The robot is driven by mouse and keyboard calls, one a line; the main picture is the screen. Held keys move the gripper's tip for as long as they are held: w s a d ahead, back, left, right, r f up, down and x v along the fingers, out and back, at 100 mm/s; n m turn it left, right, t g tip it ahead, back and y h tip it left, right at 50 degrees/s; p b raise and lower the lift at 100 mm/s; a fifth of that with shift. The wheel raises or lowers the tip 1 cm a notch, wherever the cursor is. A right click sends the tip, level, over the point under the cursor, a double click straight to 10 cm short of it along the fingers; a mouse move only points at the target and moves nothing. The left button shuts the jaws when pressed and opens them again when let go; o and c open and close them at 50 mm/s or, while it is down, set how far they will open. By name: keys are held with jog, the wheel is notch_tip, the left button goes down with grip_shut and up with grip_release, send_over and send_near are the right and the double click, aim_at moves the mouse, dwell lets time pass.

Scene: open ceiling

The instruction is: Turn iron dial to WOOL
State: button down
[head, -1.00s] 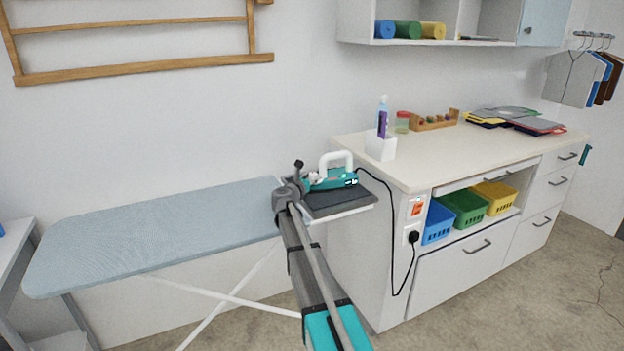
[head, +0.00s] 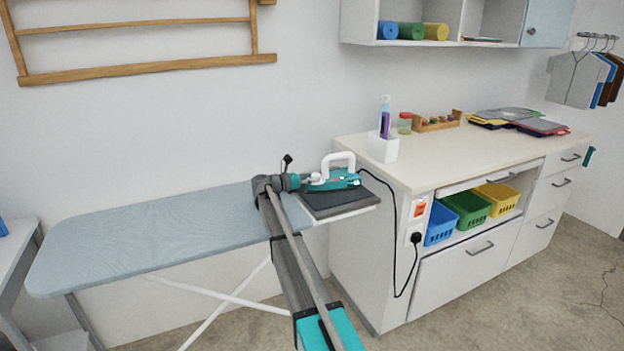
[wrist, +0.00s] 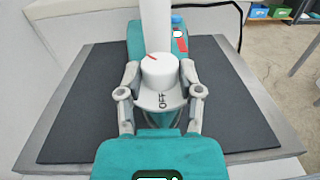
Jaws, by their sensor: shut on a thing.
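The teal iron (head: 335,182) with a white handle (head: 338,157) sits on a dark rest pad (head: 340,202) at the right end of the ironing board. In the wrist view, the white dial (wrist: 160,73) has a red mark towards its upper left. The word OFF shows on the pale ring (wrist: 160,101) below the dial, turned sideways. No other lettering is readable. My gripper (wrist: 160,74) is shut on the dial, one finger on each side. In the head view my gripper (head: 312,178) reaches the iron's left end.
The ironing board (head: 150,235) extends to the left. A white cabinet (head: 450,165) stands right of the iron.

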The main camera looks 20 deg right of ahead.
dwell(0.5)
jog(key=shift+c, duration=1.3)
grip_release()
jog(key=shift+g, duration=0.3)
jog(key=a, duration=1.2)
jog(key=shift+w, duration=0.3)
jog(key=shift+r, duration=0.1)
